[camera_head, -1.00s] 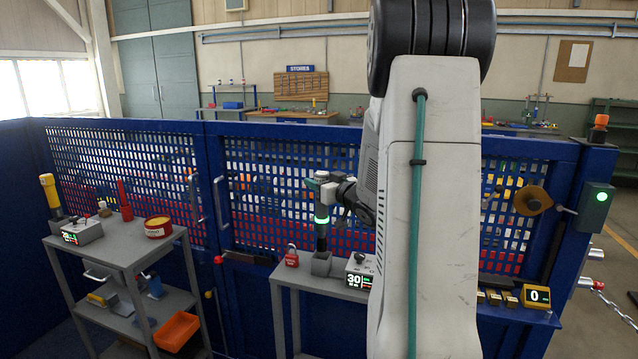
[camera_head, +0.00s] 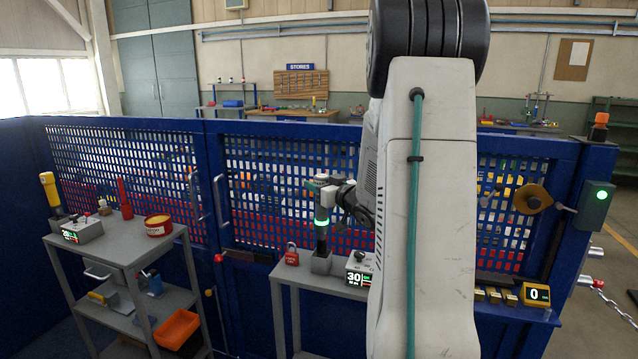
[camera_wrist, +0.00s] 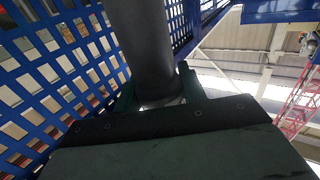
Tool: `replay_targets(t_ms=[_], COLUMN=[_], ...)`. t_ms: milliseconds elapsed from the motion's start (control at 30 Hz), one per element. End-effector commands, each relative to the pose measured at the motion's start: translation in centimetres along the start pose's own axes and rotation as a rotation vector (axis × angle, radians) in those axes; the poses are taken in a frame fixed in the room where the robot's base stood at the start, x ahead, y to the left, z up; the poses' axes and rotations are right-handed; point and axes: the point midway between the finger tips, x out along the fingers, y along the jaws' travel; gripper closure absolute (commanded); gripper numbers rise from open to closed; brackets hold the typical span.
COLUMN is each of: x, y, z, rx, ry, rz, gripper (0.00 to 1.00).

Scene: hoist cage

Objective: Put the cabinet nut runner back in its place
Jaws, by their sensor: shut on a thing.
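In the wrist view the dark body of the nut runner (camera_wrist: 143,45) stands between the dark green fingers of my gripper (camera_wrist: 160,98). The holder is not visible in the wrist view.
A red padlock (camera_head: 292,256) and a display box reading 30 (camera_head: 358,272) flank the holder closely. A blue mesh fence (camera_head: 270,185) runs just behind.

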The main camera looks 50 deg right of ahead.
Motion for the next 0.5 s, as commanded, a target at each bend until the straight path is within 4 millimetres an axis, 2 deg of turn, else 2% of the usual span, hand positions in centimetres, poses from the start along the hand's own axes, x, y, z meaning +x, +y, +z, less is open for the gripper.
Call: replay_targets(t_ms=[500], x=[0.0], y=[0.0], z=[1.4], rx=[0.000], ry=[0.002], rz=[0.001], gripper=[1.00])
